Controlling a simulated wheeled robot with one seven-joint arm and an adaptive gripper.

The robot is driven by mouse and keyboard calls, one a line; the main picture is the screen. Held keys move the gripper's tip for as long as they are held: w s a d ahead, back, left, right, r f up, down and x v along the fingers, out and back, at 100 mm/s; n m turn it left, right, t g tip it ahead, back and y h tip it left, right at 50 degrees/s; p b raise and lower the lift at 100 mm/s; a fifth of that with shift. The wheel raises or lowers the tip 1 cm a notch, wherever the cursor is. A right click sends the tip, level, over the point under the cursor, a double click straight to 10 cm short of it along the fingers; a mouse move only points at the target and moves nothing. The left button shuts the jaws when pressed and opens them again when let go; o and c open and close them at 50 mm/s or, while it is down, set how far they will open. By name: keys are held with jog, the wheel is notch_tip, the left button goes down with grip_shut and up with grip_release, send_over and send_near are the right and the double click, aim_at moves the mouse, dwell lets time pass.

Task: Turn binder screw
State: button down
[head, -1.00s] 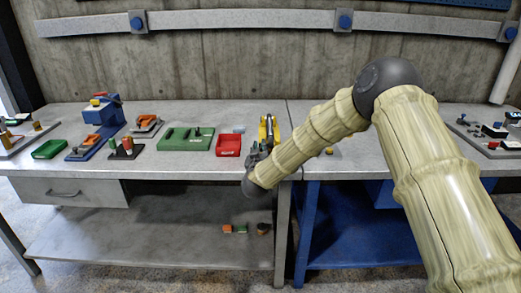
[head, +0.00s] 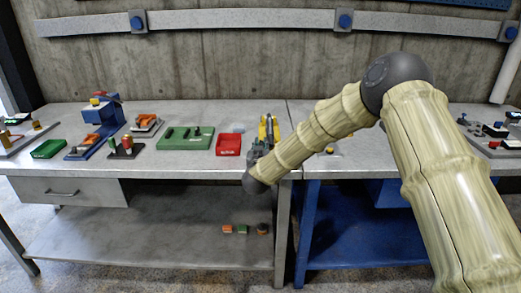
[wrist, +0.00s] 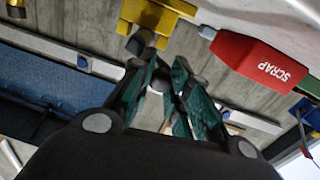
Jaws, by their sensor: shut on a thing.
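The yellow binder (head: 268,126) stands near the front of the grey bench, right of the red tray. It also shows at the top of the wrist view (wrist: 160,14), with a dark screw end (wrist: 141,42) reaching from it towards my fingers. My gripper (head: 259,151) is at the near side of the binder, over the bench's front edge. In the wrist view my gripper (wrist: 167,66) has its teal-padded fingers closed on the end of the binder screw. The fingers hide most of the gripped part.
The red SCRAP tray (wrist: 262,60) is close beside the binder. Blue-framed bench space lies to the right.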

jog(key=m, duration=0.1)
jog(key=d+r+m+b, duration=0.1)
jog(key=m, duration=0.1)
jog(key=shift+w+r+m, duration=0.1)
jog(key=shift+m, duration=0.2)
jog(key=m+b, duration=0.2)
jog(key=shift+d+r+m, duration=0.25)
jog(key=shift+d+m, duration=0.05)
jog(key=shift+d, duration=0.1)
jog(key=m, duration=0.1)
jog(key=d+m+b, duration=0.1)
jog(key=shift+r+m, duration=0.2)
jog(key=shift+m, duration=0.1)
jog(key=shift+d+r+m+g+y+b, duration=0.1)
jog(key=shift+d+m+g+y+b, duration=0.2)
jog(key=shift+m+b, duration=0.55)
jog(key=shift+d+r+m+y+b, duration=0.1)
jog(key=shift+d+m+b, duration=0.35)
jog(key=shift+m, duration=0.6)
jog(key=shift+a, duration=0.1)
jog(key=c, duration=1.3)
grip_release()
jog(key=shift+f, duration=0.1)
jog(key=shift+c, duration=0.2)
